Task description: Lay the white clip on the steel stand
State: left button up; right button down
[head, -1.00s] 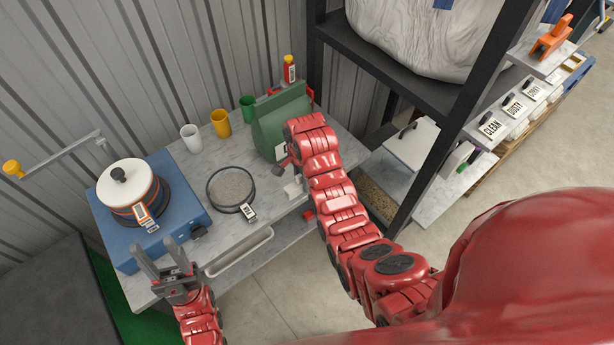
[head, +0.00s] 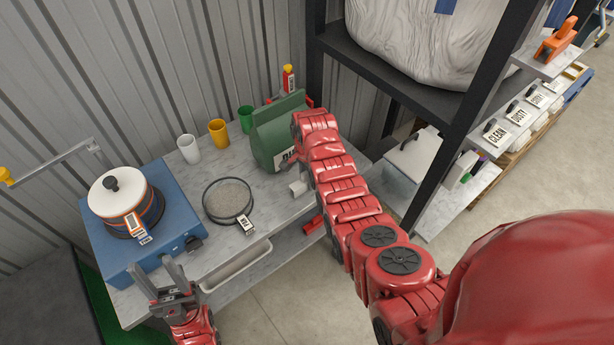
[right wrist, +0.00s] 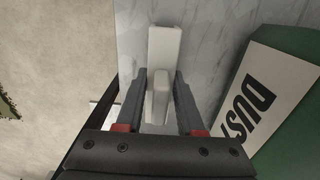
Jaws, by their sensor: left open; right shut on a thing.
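The white clip (right wrist: 160,95) is between the two fingers of my right gripper (right wrist: 159,78) in the right wrist view, and the gripper is shut on it. My left gripper (head: 153,266) is open and empty at the bench's front left. I cannot make out a steel stand with certainty.
A green bag (head: 275,135) stands close to the right gripper. A round black-rimmed sieve (head: 228,199) lies mid-bench. Cups line the wall side. A dark shelf post (head: 455,130) stands right.

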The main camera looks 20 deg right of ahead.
jog(key=shift+f, duration=0.1)
jog(key=shift+f, duration=0.15)
jog(key=c, duration=0.5)
grip_release()
jog(key=shift+r, duration=0.25)
jog(key=shift+w+r+b, duration=0.15)
jog(key=shift+r+b, duration=0.15)
jog(key=shift+b, duration=0.05)
notch_tip(320, 180, up, 6)
jog(key=shift+f+b, duration=0.2)
jog(key=shift+b, duration=0.75)
notch_tip(320, 180, up, 4)
jog(key=p, duration=0.4)
jog(key=shift+r, duration=0.1)
jog(key=shift+r+p, duration=0.75)
